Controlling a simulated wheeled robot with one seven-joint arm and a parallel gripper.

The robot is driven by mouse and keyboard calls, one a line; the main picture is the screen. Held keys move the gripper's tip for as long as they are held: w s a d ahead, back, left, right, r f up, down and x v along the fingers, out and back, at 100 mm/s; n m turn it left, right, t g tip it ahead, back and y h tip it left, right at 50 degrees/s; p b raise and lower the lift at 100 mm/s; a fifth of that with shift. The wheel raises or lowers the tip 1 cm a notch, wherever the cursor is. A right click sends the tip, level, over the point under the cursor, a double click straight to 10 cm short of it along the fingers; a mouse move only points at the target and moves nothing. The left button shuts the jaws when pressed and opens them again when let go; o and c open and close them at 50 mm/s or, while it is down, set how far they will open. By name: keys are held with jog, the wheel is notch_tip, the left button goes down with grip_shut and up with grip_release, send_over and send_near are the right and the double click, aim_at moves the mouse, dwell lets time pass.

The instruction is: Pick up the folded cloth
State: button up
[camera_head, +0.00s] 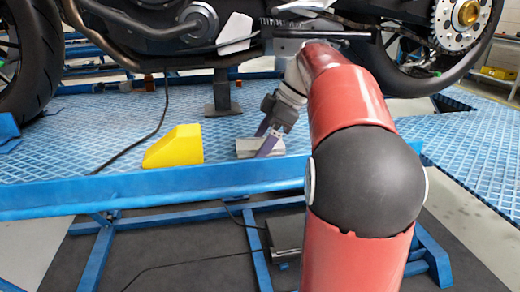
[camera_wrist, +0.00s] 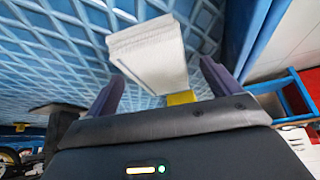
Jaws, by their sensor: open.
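The folded cloth (camera_head: 246,148) is a pale grey-white stack of layers lying on the blue textured platform, below the motorcycle. In the wrist view the cloth (camera_wrist: 148,48) shows as a white folded block with layered edges, ahead of and partly between my two purple fingers. My gripper (camera_head: 263,142) reaches down at a slant over the cloth, and one finger overlaps it in the head view. In the wrist view my gripper (camera_wrist: 163,75) is open, with a finger to each side of the cloth's near end. I cannot tell whether either finger touches it.
A yellow wedge block (camera_head: 175,147) stands left of the cloth. A dark support post (camera_head: 222,95) stands behind it. The motorcycle (camera_head: 180,22) hangs close above my arm. A blue rail (camera_head: 150,187) runs along the platform's front edge. A black cable (camera_head: 140,140) lies across the platform.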

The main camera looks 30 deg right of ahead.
jog(key=shift+f, duration=0.25)
dwell(0.4)
jog(key=c, duration=1.1)
jog(key=shift+o, duration=0.2)
jog(key=shift+r, duration=0.1)
notch_tip(320, 180, up, 10)
jog(key=p, duration=0.3)
jog(key=shift+r, duration=0.2)
jog(key=o, duration=0.4)
jog(key=c, duration=0.3)
jog(key=shift+f, duration=0.1)
